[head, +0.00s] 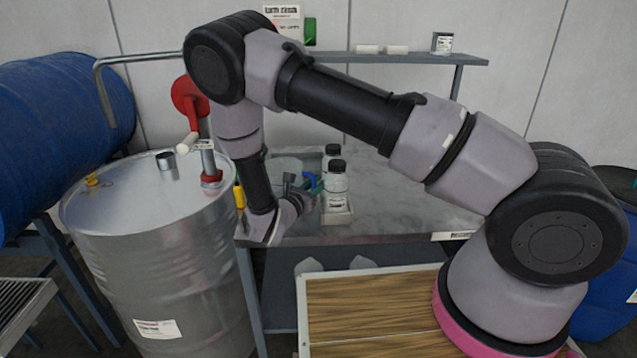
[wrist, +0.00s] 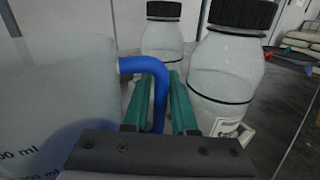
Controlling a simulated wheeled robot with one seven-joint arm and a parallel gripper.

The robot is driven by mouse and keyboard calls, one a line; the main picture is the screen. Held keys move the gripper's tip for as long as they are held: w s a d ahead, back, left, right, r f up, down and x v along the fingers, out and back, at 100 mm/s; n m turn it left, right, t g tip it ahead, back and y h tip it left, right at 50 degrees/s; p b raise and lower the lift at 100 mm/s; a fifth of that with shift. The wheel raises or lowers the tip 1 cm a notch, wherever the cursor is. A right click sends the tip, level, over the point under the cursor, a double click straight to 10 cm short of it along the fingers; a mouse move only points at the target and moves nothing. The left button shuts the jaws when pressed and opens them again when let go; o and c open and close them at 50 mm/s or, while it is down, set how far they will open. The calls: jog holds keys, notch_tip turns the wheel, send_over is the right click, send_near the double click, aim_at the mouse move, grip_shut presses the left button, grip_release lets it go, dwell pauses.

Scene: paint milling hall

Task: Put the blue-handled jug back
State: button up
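The jug (wrist: 55,105) is a clear, graduated vessel with a blue handle (wrist: 155,85). It fills the left of the wrist view, with the handle between the two green fingers of my gripper (wrist: 162,88). The fingers are close together and look shut on the handle. In the head view the jug (head: 285,165) shows faintly on or just above the grey bench, and my gripper (head: 308,182) is at its right side. My arm hides part of the jug, and its base is hidden, so I cannot tell whether it touches the bench.
Two black-capped bottles (wrist: 228,75) (wrist: 162,35) stand close to the right of the fingers; the nearer one (head: 336,183) is in a small tray (head: 337,217). A steel drum (head: 150,250) with a red pump is at left. The grey bench (head: 400,205) is clear farther right. A shelf (head: 420,58) runs behind.

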jog(key=shift+s+a+r, duration=0.1)
jog(key=shift+r, duration=0.05)
jog(key=v, duration=1.1)
jog(key=shift+s+a, duration=0.15)
jog(key=shift+s, duration=0.2)
jog(key=shift+s+a, duration=0.1)
